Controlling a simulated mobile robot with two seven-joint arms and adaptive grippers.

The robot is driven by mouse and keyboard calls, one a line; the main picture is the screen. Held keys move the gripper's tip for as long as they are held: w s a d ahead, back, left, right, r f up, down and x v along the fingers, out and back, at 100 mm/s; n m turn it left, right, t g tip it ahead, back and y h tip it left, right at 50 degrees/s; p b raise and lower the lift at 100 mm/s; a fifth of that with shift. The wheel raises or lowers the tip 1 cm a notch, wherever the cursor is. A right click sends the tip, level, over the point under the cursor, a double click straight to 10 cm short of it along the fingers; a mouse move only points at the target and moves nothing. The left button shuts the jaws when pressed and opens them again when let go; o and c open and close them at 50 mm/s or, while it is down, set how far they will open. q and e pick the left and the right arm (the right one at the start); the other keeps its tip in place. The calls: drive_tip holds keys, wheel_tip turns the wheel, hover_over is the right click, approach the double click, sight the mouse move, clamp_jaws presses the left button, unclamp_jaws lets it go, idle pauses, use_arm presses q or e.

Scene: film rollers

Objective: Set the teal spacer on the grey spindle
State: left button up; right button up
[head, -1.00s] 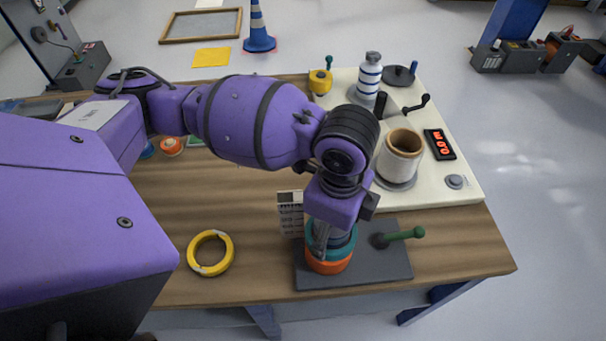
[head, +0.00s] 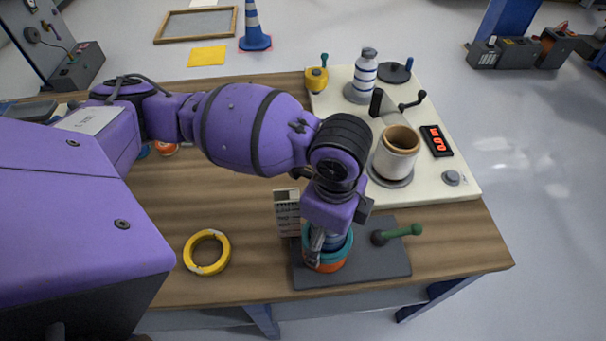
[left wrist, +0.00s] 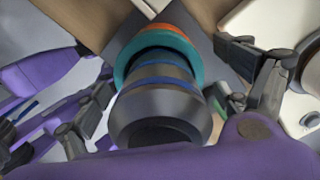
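The teal spacer (head: 343,250) is around the upright grey spindle (left wrist: 158,105), low down, just above an orange ring (head: 328,267). In the left wrist view the teal spacer (left wrist: 124,68) encircles the spindle, with the orange ring (left wrist: 150,33) showing past it; whether they touch all round is hard to tell. My left gripper (head: 326,246) is over the spindle. Its fingers are spread on either side in the left wrist view (left wrist: 165,70), with a gap on the right; the left tip is close to the spacer. My right gripper is in neither view.
The dark base plate (head: 385,262) carries a green-handled lever (head: 405,231) right of the spindle. A yellow ring (head: 207,252) lies to the left. A cream panel (head: 440,185) behind holds a cream roller (head: 397,152) and a red display (head: 436,140). A small printed card (head: 287,212) stands behind.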

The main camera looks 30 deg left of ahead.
use_arm(q)
drive_tip(key=shift+w+r, duration=0.1)
wheel_tip(320, 180, up, 12)
drive_tip(key=shift+f, duration=0.1)
idle(0.5)
idle(0.6)
